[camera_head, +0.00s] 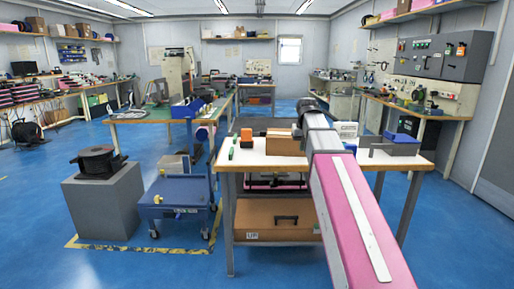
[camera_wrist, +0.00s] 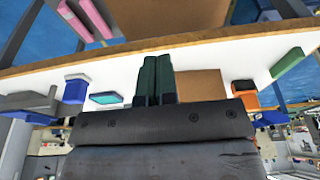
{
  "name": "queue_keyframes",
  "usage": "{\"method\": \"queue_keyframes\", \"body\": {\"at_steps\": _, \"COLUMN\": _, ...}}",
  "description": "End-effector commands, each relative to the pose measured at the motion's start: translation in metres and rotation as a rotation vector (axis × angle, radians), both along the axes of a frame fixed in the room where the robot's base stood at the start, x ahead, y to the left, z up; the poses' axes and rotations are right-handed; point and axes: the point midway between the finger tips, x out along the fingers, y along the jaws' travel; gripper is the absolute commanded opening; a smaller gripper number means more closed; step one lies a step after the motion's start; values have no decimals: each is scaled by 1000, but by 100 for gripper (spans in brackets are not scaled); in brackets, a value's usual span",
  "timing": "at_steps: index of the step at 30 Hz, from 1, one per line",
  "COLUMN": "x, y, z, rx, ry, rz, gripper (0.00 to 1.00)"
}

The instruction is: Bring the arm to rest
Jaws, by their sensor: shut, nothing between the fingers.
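My gripper (camera_wrist: 153,80) shows in the wrist view as two dark fingers pressed side by side, shut and empty. In the head view my arm reaches from the lower right over the white workbench (camera_head: 252,160); its fingers cannot be made out there. The wrist view looks at the same white bench top (camera_wrist: 215,62), turned over in the picture. The fingers overlap a brown box (camera_wrist: 200,84) in that view; I cannot tell the gap between them. No stacked transceivers can be clearly made out.
On the bench stand a brown box (camera_head: 285,143), a green item (camera_head: 246,138) and a grey block (camera_head: 395,146). A case (camera_head: 270,218) lies on the shelf below. A blue cart (camera_head: 178,192) and grey pedestal (camera_head: 105,200) stand left. Open blue floor lies front left.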

Motion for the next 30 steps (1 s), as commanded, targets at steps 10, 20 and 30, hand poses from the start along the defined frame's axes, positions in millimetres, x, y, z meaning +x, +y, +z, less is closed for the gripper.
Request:
{"method": "queue_keyframes", "body": {"at_steps": 10, "x": -21, "y": 0, "z": -80, "rx": 0, "ry": 41, "rz": 0, "gripper": 0}}
{"method": "queue_keyframes", "body": {"at_steps": 20, "x": -66, "y": 0, "z": -193, "rx": 0, "ry": 101, "rz": 0, "gripper": 0}}
{"method": "queue_keyframes", "body": {"at_steps": 30, "x": -129, "y": 0, "z": -294, "rx": 0, "ry": 164, "rz": 0, "gripper": 0}}
